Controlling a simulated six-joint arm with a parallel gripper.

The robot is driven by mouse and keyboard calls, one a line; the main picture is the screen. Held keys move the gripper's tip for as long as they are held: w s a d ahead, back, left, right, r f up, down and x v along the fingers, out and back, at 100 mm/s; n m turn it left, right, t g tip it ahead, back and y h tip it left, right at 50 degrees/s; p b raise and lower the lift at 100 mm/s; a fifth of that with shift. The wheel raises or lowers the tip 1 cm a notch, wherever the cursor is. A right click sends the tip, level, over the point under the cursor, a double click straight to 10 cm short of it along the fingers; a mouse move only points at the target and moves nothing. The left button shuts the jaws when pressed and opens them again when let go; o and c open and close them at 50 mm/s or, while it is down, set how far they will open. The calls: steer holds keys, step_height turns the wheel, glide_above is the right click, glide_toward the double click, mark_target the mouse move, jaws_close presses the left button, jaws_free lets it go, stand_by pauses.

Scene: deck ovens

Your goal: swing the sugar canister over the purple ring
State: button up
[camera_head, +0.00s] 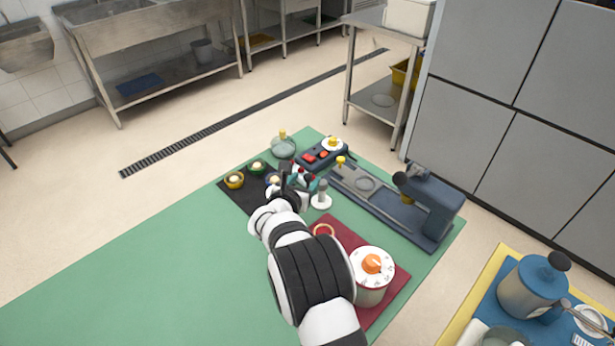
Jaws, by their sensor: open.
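My gripper (291,178) is open, above the right edge of a black mat (235,200), and partly hides the small things below it. No canister has a label I can read. A white round container with marks round its top and an orange knob (372,265) stands on a dark red mat (398,283), right of my arm. A grey canister with a blue lid (540,273) stands at the lower right, on a blue mat. I cannot make out a purple ring; a reddish ring (323,230) lies on the dark red mat.
Small bowls (234,180) sit on the black mat. A button box (321,153), a glass dish (283,148) and a dark blue machine (432,200) stand toward the far and right edges. A white-based peg (321,196) is right of my gripper. The green surface is clear at left.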

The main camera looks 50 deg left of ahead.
steer(key=shift+x, duration=0.95)
jaws_close()
stand_by(0.7)
